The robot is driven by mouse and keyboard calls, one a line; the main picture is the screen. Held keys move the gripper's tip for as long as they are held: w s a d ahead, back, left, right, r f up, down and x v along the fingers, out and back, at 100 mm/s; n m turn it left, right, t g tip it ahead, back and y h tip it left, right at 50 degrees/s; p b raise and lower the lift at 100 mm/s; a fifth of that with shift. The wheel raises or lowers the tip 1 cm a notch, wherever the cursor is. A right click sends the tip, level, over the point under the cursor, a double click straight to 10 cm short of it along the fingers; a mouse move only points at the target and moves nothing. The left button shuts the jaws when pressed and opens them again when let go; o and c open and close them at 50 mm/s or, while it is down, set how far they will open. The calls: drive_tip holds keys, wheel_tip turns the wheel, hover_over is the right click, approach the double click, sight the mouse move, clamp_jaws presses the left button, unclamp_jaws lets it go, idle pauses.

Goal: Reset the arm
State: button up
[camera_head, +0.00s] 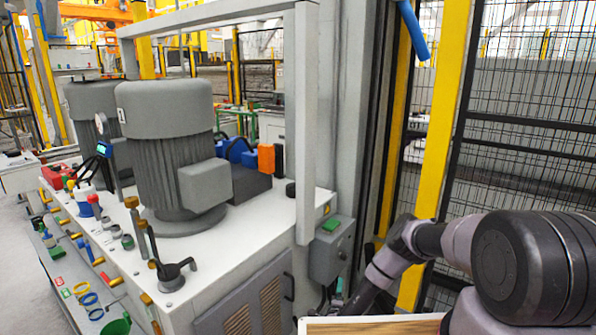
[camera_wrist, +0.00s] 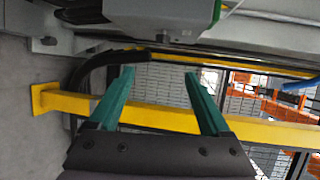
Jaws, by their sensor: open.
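My gripper (camera_wrist: 159,88) shows in the wrist view with its two green fingers apart and nothing between them. Behind the fingers are a yellow post (camera_wrist: 170,119) and a dark mesh fence (camera_wrist: 160,87), seen sideways. In the head view my arm reaches from the lower right toward the fence and the grey cabinet column. My gripper itself is hidden or too small to make out there.
A white machine bench (camera_head: 230,265) with a large grey motor (camera_head: 168,150) fills the left. A grey switch box (camera_head: 331,250) sits on its column near my arm. A yellow post (camera_head: 440,120) and mesh fence (camera_head: 530,130) stand at the right. A wooden-edged board (camera_head: 370,325) is below.

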drive_tip(key=w+r+n+g+y, duration=0.1)
drive_tip(key=w+r+n+y, duration=0.1)
drive_tip(key=w+r, duration=0.9)
drive_tip(key=w+r+n+y, duration=0.25)
drive_tip(key=w+r, duration=0.45)
drive_tip(key=r, duration=0.7)
wheel_tip(320, 180, up, 25)
drive_tip(key=s+d+n+g, duration=0.2)
drive_tip(key=n, duration=0.4)
drive_tip(key=s+d+r+n+g, duration=0.1)
drive_tip(key=s+d+r+n, duration=0.1)
drive_tip(key=s+r, duration=0.7)
drive_tip(key=s+d+r+n+g, duration=0.2)
drive_tip(key=s+r, duration=0.6)
drive_tip(key=r, duration=0.1)
drive_tip(key=s+d+r+n+g, duration=0.1)
drive_tip(key=s+r, duration=0.1)
drive_tip(key=s, duration=1.2)
drive_tip(key=s+d+r+n+g+y, duration=0.1)
drive_tip(key=s+d, duration=0.1)
drive_tip(key=s, duration=1.3)
drive_tip(key=shift+s+d+r+g, duration=0.15)
drive_tip(key=shift+s+r+g, duration=0.15)
drive_tip(key=shift+r+g, duration=0.1)
